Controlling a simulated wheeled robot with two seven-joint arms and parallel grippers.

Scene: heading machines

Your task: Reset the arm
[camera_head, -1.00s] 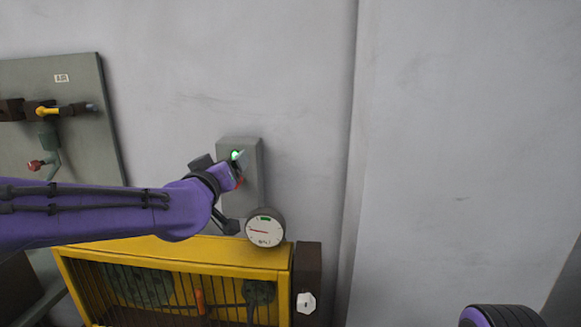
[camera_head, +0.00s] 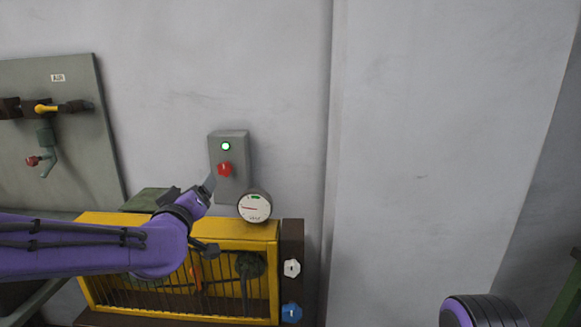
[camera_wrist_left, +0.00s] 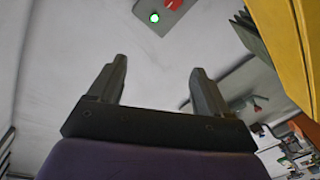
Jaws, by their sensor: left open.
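My left arm comes in from the left in the head view. Its gripper (camera_head: 207,186) is just below and left of the grey wall box, in front of the yellow cage. In the left wrist view the left gripper (camera_wrist_left: 155,85) has its two fingers wide apart with nothing between them. The grey box (camera_head: 229,140) carries a lit green lamp (camera_head: 225,146) and a red knob (camera_head: 225,169). The lamp also shows in the wrist view (camera_wrist_left: 153,16), beyond the fingers. My right gripper is not visible; only a rounded purple and black part of my body shows at lower right.
A round gauge (camera_head: 255,206) sits below the box. The yellow barred cage (camera_head: 250,231) stands underneath, with a white knob (camera_head: 292,268) and a blue knob (camera_head: 291,312) beside it. A grey valve panel (camera_head: 75,90) is at left. The wall at right is bare.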

